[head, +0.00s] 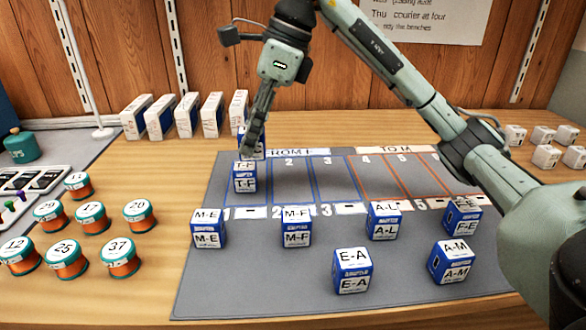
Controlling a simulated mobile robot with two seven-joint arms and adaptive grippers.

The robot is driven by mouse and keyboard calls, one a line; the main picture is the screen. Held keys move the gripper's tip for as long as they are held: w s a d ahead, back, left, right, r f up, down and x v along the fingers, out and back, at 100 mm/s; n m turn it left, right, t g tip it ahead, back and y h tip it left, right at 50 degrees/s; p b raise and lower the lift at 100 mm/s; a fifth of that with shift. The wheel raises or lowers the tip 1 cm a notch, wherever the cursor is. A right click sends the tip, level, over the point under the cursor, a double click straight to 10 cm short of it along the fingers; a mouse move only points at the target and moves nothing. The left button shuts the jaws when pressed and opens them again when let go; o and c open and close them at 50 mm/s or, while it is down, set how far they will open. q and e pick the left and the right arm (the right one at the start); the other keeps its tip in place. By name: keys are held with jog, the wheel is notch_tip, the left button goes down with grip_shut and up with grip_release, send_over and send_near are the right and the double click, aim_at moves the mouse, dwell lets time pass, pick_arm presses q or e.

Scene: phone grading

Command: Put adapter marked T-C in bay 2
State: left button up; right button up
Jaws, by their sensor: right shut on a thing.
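My right gripper (254,138) reaches down at the back of bay 1 and is shut on a blue and white adapter (244,152). Its fingers cover part of that adapter, and I cannot read its marking. Just in front, another blue and white adapter (244,184) sits in bay 1; its small marking looks like T-F. Bay 2 (290,185), outlined in blue to the right, is empty. I cannot make out an adapter clearly marked T-C. My left gripper is not in view.
Adapters M-E (207,241), M-F (297,240), A-L (384,232), E-A (353,285), A-M (456,274) and F-E (463,229) stand on the grey mat (240,290). Several round tins (92,217) are at left. White boxes (160,117) line the back. My right arm spans the right side.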

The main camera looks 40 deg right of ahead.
jog(key=d+f, duration=0.1)
jog(key=d, duration=0.1)
jog(key=d+f, duration=0.1)
jog(key=d, duration=0.1)
jog(key=s+d+f, duration=0.1)
jog(key=d+f, duration=0.1)
jog(key=shift+d+f+b, duration=0.1)
jog(key=shift+d+b, duration=0.2)
jog(key=shift+d, duration=0.05)
jog(key=shift+d+f, duration=0.1)
jog(key=shift+d, duration=0.15)
notch_tip(320, 180, down, 3)
jog(key=shift+f, duration=0.1)
jog(key=shift+d+f, duration=0.1)
jog(key=shift+f, duration=0.25)
pick_arm(q)
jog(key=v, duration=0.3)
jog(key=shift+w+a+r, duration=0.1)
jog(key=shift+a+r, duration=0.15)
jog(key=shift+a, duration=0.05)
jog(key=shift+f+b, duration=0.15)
jog(key=shift+b, duration=0.25)
pick_arm(e)
jog(key=shift+f, duration=0.25)
jog(key=o, duration=1)
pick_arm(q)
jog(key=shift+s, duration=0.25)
pick_arm(e)
jog(key=shift+o, duration=0.2)
